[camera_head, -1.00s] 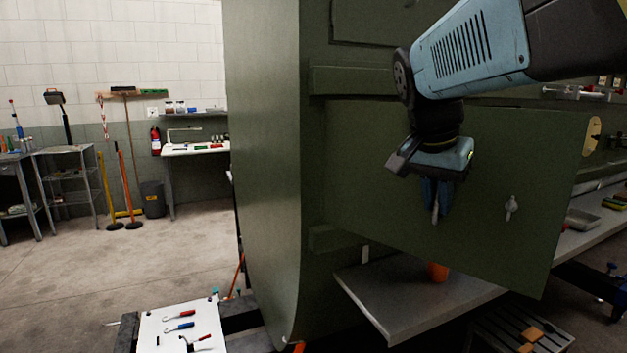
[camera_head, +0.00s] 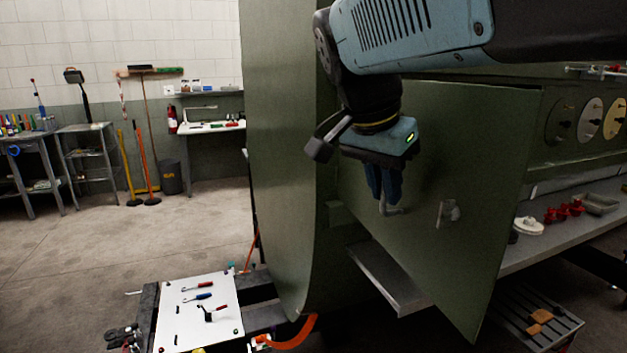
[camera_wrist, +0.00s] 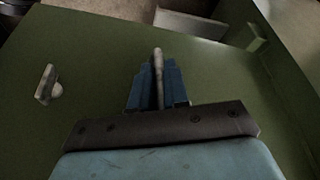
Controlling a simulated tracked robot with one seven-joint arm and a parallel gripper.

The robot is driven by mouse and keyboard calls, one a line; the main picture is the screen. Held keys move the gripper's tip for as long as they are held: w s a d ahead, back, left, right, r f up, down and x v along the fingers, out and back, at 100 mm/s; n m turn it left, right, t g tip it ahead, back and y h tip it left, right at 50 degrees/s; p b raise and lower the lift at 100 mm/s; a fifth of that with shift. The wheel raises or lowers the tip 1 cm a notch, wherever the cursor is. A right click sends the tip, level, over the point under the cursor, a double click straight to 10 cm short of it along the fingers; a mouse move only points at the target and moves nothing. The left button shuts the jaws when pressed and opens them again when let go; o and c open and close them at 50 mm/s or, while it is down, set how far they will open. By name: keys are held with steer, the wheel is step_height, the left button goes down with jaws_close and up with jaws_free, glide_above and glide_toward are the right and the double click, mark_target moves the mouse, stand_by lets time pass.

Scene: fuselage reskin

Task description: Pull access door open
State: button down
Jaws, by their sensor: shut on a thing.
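The green access door (camera_head: 440,150) stands swung out at an angle from the fuselage in the head view. It also fills much of the wrist view (camera_wrist: 100,90). My gripper (camera_head: 387,205) is shut on a grey door handle (camera_head: 393,211) on the door's face. In the wrist view the handle (camera_wrist: 158,65) stands up between the blue fingers of my gripper (camera_wrist: 158,90). A second grey latch (camera_head: 449,211) sits on the door to the right of my gripper, apart from it; it also shows in the wrist view (camera_wrist: 47,85).
The curved green fuselage skin (camera_head: 285,150) stands left of the door. A grey shelf (camera_head: 390,282) lies behind and below it. A bench (camera_head: 560,235) with red parts (camera_head: 563,210) and round gauges (camera_head: 590,118) is to the right. A tool board (camera_head: 195,325) is at lower left.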

steer(key=shift+w+a+r, duration=0.1)
steer(key=c, duration=1.2)
jaws_free()
steer(key=v, duration=1.3)
steer(key=shift+s+r, duration=0.2)
steer(key=shift+a, duration=0.1)
